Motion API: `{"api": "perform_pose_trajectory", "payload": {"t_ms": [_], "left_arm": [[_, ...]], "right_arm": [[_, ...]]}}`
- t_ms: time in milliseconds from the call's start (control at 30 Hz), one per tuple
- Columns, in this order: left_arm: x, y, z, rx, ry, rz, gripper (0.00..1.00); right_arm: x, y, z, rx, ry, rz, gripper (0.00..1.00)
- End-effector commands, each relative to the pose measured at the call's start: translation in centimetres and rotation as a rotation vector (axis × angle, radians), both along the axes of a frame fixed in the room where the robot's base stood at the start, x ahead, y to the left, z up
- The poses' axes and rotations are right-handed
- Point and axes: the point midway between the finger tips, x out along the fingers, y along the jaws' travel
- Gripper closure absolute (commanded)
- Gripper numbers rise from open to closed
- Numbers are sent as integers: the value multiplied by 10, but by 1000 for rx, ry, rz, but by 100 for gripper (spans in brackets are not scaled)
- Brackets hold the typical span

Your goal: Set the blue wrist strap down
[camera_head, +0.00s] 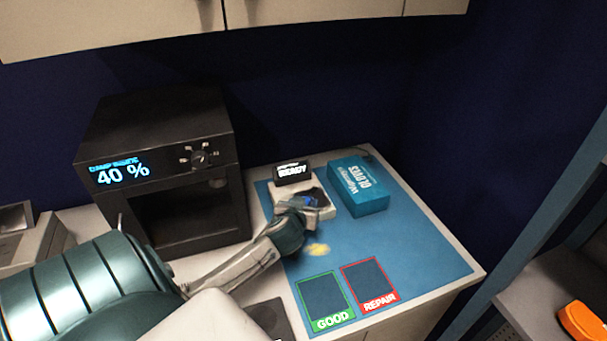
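My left gripper (304,206) reaches in from the left over the back of the blue mat (410,245). Its fingers are at a small blue piece (311,201), which looks like the wrist strap and is mostly hidden. The blue piece shows against a white device with a dark top (327,211), just in front of a small black display (292,172). The fingers are too small and overlapped to tell whether they are shut on the strap or whether it touches the device. My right gripper is not in view.
A blue glove box (358,188) stands right of the device. A black oven-like box (160,170) reading 40 % stands left. The green GOOD frame (333,322) and red REPAIR frame (378,303) are empty at the mat's front. An orange item (583,323) lies far right.

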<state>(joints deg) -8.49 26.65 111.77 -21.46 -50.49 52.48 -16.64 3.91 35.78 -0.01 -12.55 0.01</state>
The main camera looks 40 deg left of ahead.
Motion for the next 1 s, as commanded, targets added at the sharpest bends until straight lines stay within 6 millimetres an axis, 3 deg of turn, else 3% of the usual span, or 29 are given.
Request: {"api": "perform_pose_trajectory", "payload": {"t_ms": [133,167,267,633,1000], "left_arm": [[0,0,-3,0,0,0,80],[0,0,-2,0,0,0,51],[0,0,-2,0,0,0,33],[-3,-2,3,0,1,-1,33],[-62,-34,33,-2,3,-1,33]], "right_arm": [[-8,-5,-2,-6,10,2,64],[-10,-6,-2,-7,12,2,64],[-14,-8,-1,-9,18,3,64],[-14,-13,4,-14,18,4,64],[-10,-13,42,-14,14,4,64]]}}
